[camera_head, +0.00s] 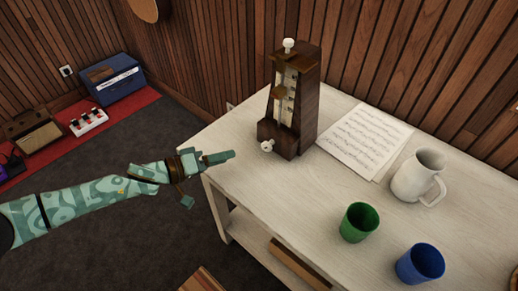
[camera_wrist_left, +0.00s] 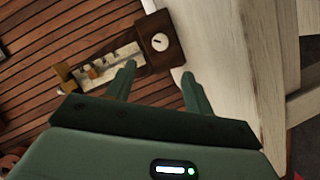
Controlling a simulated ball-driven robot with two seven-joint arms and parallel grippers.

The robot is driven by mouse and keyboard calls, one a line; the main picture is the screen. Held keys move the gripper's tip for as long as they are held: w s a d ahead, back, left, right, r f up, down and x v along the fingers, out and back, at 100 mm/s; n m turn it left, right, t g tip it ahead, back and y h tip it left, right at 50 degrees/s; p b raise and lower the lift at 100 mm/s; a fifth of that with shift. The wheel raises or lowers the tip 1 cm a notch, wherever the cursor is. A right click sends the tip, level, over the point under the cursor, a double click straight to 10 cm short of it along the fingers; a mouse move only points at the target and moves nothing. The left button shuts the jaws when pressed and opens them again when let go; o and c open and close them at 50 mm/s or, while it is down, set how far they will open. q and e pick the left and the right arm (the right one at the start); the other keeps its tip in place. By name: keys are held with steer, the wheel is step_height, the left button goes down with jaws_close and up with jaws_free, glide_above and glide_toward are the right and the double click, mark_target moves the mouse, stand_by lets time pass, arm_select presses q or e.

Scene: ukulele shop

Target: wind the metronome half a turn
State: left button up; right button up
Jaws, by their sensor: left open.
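The metronome (camera_head: 308,105) is a dark brown wooden tower standing upright on the white table (camera_head: 250,190). A white knob (camera_head: 267,146) sticks out low on its front, and another white knob (camera_head: 289,46) sits on top. My left gripper (camera_head: 210,178) is open and empty, left of the metronome and apart from it, by the table's left edge. In the left wrist view, the metronome (camera_wrist_left: 150,22) lies beyond my open fingers (camera_wrist_left: 159,72). The round white knob (camera_wrist_left: 160,42) faces them there, with a dark mark across it. My right gripper is not in view.
Sheet music (camera_head: 365,138) lies right of the metronome. A white pitcher (camera_head: 417,176), a green cup (camera_head: 359,222) and a blue cup (camera_head: 420,263) stand further right and nearer. The tabletop in front of the metronome is clear. A wood-panelled wall rises behind.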

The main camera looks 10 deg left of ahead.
mark_target(264, 147)
arm_select(q)
steer(key=b+x, duration=0.3)
steer(key=x, duration=0.8)
steer(key=shift+w+f, duration=0.1)
steer(key=shift+f, duration=0.05)
steer(key=shift+w+d, duration=0.25)
steer(key=shift+d, duration=0.1)
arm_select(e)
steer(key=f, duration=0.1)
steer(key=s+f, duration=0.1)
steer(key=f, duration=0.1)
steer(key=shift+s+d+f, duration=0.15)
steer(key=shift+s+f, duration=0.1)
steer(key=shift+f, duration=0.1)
arm_select(q)
steer(key=shift+c, duration=0.3)
steer(key=c, duration=0.9)
